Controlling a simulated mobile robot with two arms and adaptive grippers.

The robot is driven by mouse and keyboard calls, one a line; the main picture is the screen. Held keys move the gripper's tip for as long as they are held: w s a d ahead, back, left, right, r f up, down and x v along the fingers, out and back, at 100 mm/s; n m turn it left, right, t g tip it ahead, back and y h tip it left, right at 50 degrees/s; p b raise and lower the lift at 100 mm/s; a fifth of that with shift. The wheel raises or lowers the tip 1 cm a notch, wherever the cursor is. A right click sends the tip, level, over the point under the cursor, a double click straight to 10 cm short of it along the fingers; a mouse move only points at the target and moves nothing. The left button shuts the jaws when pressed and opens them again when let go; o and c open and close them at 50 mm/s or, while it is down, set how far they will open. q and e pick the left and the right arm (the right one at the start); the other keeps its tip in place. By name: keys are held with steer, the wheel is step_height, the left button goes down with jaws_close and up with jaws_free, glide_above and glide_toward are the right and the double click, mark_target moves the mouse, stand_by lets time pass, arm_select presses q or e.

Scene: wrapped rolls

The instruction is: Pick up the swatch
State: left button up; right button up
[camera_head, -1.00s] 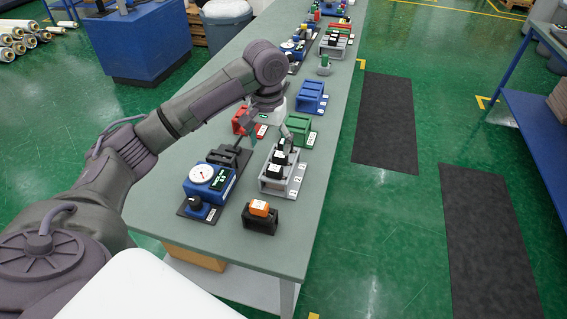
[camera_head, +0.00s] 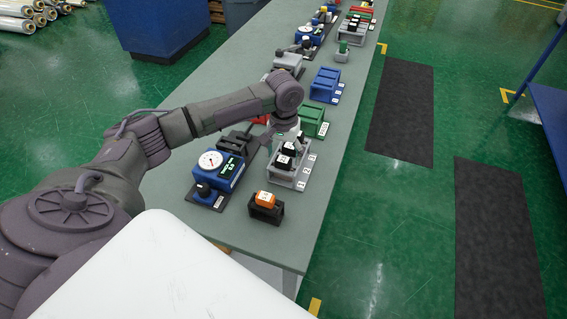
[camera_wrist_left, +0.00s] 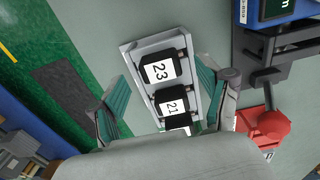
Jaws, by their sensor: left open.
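A grey rack (camera_head: 296,180) on the bench holds several black swatches with white number labels. In the left wrist view the rack (camera_wrist_left: 133,56) carries a swatch labelled 23 (camera_wrist_left: 159,69) and one labelled 21 (camera_wrist_left: 170,107); another below is partly hidden by my gripper's body. An orange swatch (camera_head: 265,199) sits in a black holder (camera_head: 267,214) at the bench's near end. My left gripper (camera_head: 293,140) is open and empty above the rack. Its two fingers (camera_wrist_left: 161,76) lie on either side of the rack in the wrist view. I cannot tell its height above the swatches.
A blue gauge device (camera_head: 221,169) stands left of the rack. Green (camera_head: 313,121) and blue (camera_head: 326,85) racks stand behind it. A red object (camera_wrist_left: 268,127) lies near the right finger. The bench (camera_head: 318,185) is clear along its right edge.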

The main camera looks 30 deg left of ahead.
mark_target(283, 159)
arm_select(q)
step_height(283, 159, down, 2)
steer(key=shift+s+f, duration=0.15)
steer(key=shift+f, duration=0.3)
steer(key=shift+c, duration=0.5)
steer(key=c, duration=0.8)
steer(key=shift+c, duration=1.7)
arm_select(e)
steer(key=shift+s+r, duration=0.45)
steer(key=shift+s, duration=0.1)
